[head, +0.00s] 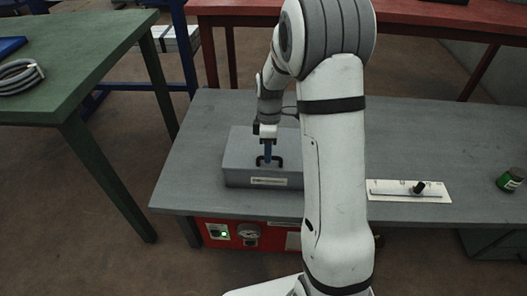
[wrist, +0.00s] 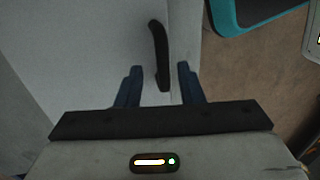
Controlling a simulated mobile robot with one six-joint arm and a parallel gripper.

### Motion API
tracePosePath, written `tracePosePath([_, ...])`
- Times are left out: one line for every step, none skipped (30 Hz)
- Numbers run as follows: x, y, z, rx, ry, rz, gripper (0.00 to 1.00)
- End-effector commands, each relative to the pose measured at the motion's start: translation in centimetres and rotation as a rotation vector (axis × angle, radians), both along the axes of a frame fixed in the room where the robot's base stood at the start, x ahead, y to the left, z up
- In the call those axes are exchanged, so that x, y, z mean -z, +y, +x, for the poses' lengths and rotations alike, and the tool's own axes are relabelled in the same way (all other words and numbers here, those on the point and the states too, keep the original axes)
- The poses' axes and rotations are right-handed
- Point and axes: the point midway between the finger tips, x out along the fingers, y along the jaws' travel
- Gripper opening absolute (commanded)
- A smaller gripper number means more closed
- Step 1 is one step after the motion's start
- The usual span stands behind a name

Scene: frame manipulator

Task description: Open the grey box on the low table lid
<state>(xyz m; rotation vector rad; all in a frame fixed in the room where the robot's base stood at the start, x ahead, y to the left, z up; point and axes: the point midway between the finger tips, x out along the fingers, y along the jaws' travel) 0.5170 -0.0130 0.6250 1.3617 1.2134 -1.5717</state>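The grey box (head: 238,158) sits on the low grey table (head: 190,190), with a pale label on its front. Its lid looks shut; my arm hides the box's right part. A black handle (head: 280,161) is on the box, and it also shows in the wrist view (wrist: 157,42). My gripper (head: 268,157) is over the box at the handle. In the wrist view my gripper's two blue fingers (wrist: 160,70) are apart, with the handle's near end between them. A gap shows on each side of the handle, so I see no grip on it.
A white panel with a black knob (head: 418,187) and a green can (head: 510,179) are on the table's right. A green table (head: 70,60) with a coiled cable (head: 20,77) stands left. A red unit (head: 275,238) is below the table front.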

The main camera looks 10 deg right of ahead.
Motion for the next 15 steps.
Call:
tracePosePath([-0.02, -0.01, -0.01, 0.0, 0.0, 0.0, 0.34])
tracePosePath([-0.03, -0.01, -0.01, 0.0, 0.0, 0.0, 0.34])
tracePosePath([-0.03, -0.02, -0.01, 0.001, 0.0, 0.0, 0.34])
tracePosePath([-0.03, -0.02, -0.01, 0.001, 0.0, 0.0, 0.34])
tracePosePath([-0.04, -0.03, -0.01, 0.001, 0.0, 0.0, 0.33])
tracePosePath([-0.04, -0.03, -0.01, 0.001, 0.0, 0.0, 0.29])
tracePosePath([-0.04, -0.04, -0.01, 0.001, 0.0, 0.0, 0.27])
tracePosePath([-0.04, -0.04, -0.01, 0.001, 0.0, 0.0, 0.24])
tracePosePath([-0.05, -0.04, -0.01, 0.001, 0.0, 0.0, 0.21])
tracePosePath([-0.05, -0.05, -0.02, 0.001, 0.0, 0.0, 0.19])
tracePosePath([-0.05, -0.05, -0.02, 0.001, 0.0, 0.0, 0.16])
tracePosePath([-0.05, -0.06, -0.01, 0.001, 0.0, 0.0, 0.13])
tracePosePath([-0.05, -0.06, -0.01, 0.002, 0.0, 0.0, 0.11])
tracePosePath([-0.06, -0.06, 0.0, 0.002, 0.0, 0.0, 0.08])
tracePosePath([-0.06, -0.08, 0.02, 0.002, -0.001, -0.001, 0.05])
